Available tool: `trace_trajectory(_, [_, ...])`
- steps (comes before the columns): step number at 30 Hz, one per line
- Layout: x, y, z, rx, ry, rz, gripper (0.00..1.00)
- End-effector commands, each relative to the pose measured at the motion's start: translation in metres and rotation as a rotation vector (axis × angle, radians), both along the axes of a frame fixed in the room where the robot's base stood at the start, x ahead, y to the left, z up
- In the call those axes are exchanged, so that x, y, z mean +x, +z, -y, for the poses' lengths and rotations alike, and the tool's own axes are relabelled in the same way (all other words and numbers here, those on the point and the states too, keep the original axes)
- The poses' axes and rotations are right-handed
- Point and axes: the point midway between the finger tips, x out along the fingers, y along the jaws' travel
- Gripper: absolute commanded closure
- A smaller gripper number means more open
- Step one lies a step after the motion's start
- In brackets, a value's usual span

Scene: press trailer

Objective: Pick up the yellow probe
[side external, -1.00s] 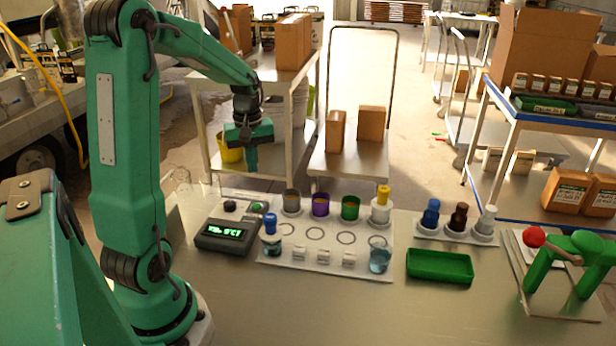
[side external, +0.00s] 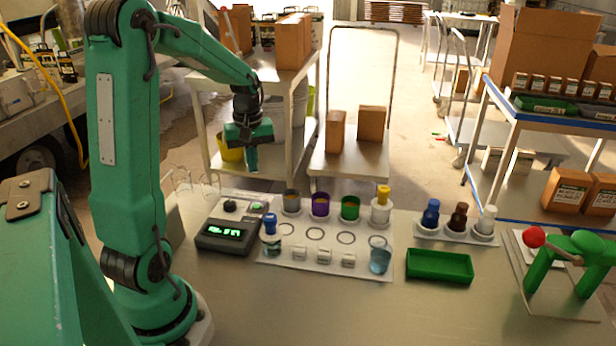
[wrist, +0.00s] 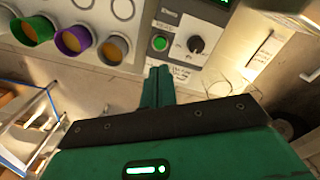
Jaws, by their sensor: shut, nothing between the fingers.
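The yellow probe (side external: 383,192) stands upright in a white holder (side external: 380,212) at the back right of the white board in the side external view. Only its yellow top shows clearly; its lower part is hidden in the holder. It is not visible in the wrist view. My gripper (side external: 252,166) hangs in the air behind and to the left of the board, well apart from the probe. In the wrist view my gripper (wrist: 159,76) has its fingers together with nothing between them, pointing toward the meter's panel.
Grey, purple (side external: 320,205) and green (side external: 350,208) cups stand left of the probe. A green tray (side external: 440,266) lies right of the board.

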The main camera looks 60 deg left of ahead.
Motion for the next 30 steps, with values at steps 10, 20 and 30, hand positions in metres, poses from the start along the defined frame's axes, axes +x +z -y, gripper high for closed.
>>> trace_trajectory(10, [0.0000, 0.0000, 0.0000, 0.000, 0.000, 0.000, 1.00])
trace_trajectory(20, [0.0000, 0.0000, 0.0000, 0.000, 0.000, 0.000, 0.61])
trace_trajectory(30, [0.0002, 0.0000, 0.0001, 0.000, -0.001, 0.000, 0.46])
